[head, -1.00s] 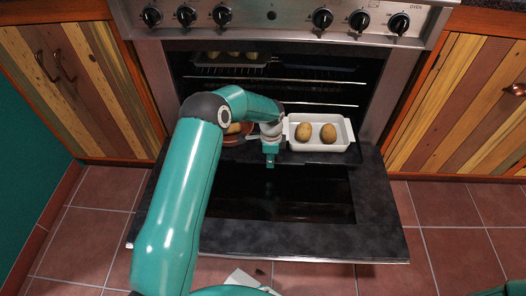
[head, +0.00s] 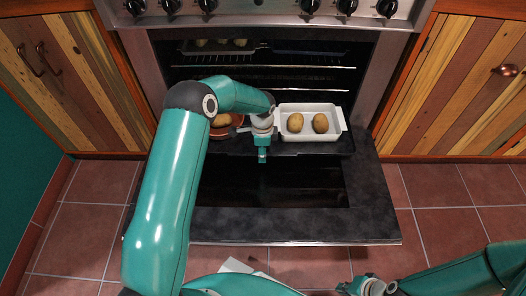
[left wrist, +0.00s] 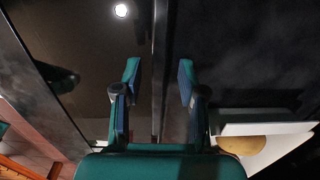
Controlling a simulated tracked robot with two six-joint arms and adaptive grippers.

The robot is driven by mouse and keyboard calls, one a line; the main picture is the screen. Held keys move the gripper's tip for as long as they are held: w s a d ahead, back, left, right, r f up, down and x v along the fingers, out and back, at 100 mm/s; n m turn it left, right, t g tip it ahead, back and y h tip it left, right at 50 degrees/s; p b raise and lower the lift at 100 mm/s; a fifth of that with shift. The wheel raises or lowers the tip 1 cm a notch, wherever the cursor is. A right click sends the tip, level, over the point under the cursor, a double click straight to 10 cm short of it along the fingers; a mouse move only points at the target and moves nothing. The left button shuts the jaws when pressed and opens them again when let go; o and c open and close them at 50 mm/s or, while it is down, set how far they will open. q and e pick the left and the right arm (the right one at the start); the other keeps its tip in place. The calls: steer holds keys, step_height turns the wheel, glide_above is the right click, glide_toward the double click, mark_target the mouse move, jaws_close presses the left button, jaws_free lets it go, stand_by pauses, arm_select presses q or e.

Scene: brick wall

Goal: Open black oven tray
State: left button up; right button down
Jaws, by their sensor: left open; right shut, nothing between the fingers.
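The black oven tray (head: 310,149) sticks out of the open oven over the lowered door, with a white dish (head: 309,108) of two potatoes on it. A brown round dish (head: 226,124) with food stands left of it, partly behind my left arm. My left gripper (head: 262,157) points down at the tray's front edge, left of the white dish. In the left wrist view my left gripper (left wrist: 158,82) is open, with a thin straight edge running between its fingers; I cannot tell whether they touch it. My right gripper (head: 366,287) is shut and empty at the bottom, away from the tray.
The lowered oven door (head: 360,215) lies below the tray. Wire racks (head: 310,66) and an upper tray with food (head: 215,46) are inside the oven. Wooden cabinets (head: 450,95) flank the oven. The tiled floor (head: 455,225) at right is mostly clear.

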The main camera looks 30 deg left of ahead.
arm_select(q)
step_height(320, 180, up, 12)
stand_by(0.5)
stand_by(0.4)
